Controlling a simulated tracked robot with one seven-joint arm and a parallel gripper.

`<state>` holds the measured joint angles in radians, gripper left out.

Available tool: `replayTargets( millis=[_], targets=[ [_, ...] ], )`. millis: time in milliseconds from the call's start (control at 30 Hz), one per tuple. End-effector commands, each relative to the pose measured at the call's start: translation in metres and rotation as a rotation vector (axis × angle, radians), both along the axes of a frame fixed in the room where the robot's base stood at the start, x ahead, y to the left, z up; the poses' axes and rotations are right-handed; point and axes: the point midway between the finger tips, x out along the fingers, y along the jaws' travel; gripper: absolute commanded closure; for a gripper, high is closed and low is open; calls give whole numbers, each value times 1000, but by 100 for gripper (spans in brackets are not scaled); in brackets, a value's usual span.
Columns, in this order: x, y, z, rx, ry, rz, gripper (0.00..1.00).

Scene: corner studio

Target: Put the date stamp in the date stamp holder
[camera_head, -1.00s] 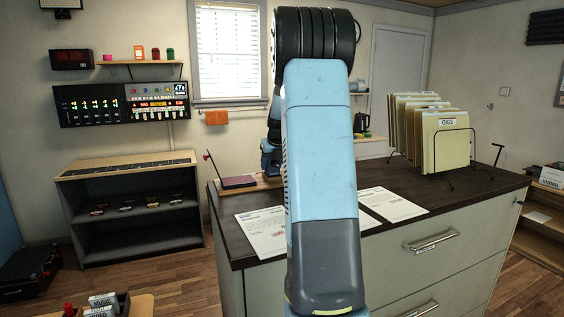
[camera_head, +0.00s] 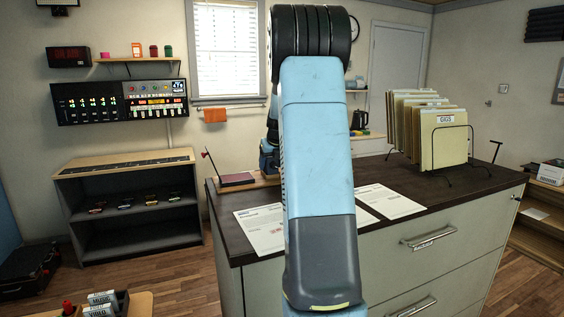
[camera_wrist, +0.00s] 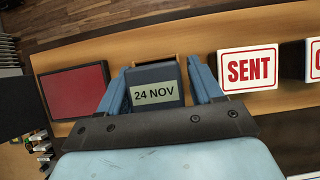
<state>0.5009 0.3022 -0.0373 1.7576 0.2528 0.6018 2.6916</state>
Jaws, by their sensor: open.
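In the wrist view, the date stamp (camera_wrist: 153,92), a dark block with a "24 NOV" label, stands between the two blue fingers of my gripper (camera_wrist: 158,76). The jaws are open, with one finger on each side of it. Light wooden edges of what looks like the date stamp holder (camera_wrist: 179,70) show around the stamp's far end. The stamp appears to be in or right at it; how deep it sits cannot be told.
A red ink pad (camera_wrist: 75,90) lies left of the stamp on the wooden board (camera_wrist: 125,48). A "SENT" stamp (camera_wrist: 248,69) is to the right, with another cut off beyond it. Papers (camera_head: 390,201) and a folder rack (camera_head: 445,150) stand on the cabinet top.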

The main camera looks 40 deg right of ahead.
Motion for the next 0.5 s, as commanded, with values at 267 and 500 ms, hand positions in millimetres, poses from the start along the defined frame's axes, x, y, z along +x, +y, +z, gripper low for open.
replayTargets(
  millis=[267, 500],
  targets=[
    [1, 8, -6, 11, 11, 11, 21],
    [1, 9, 0, 11, 10, 12, 21]
  ],
)
